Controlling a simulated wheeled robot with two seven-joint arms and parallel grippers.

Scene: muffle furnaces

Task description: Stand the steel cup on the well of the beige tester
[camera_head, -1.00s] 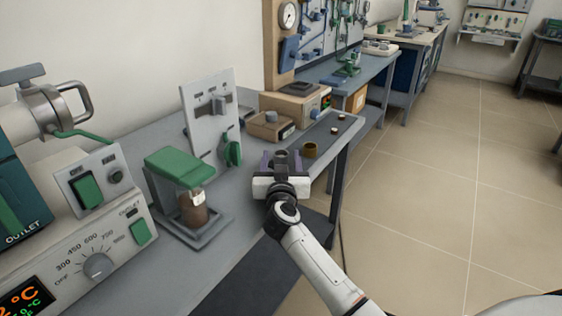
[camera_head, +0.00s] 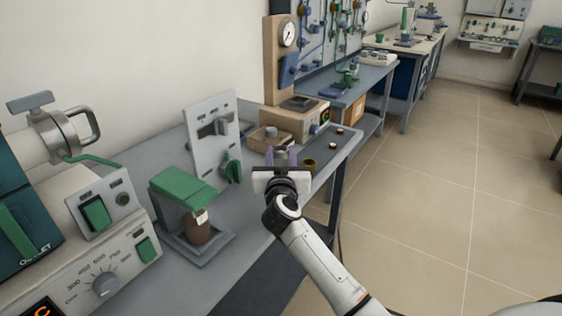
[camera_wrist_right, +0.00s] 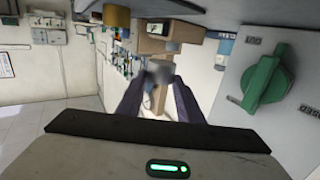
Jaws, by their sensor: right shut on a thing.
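My right gripper (camera_head: 281,158) is shut on the steel cup, above the grey bench and in front of the beige tester (camera_head: 296,121). The steel cup (camera_wrist_right: 160,72) shows as a blurred grey shape between the two fingertips in the right wrist view; in the head view the gripper largely hides it. The tester has a tall tan column with a round gauge, a lit display on its front, and a dark well (camera_head: 299,103) on top. The cup is apart from the well. My left gripper is not in view.
A brass-coloured cup (camera_head: 308,165) stands just right of my gripper, with small round pieces behind it. A small beige box (camera_head: 264,139) sits left of the tester. A grey switch panel (camera_head: 212,140) and a green-topped device (camera_head: 186,190) stand to the left.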

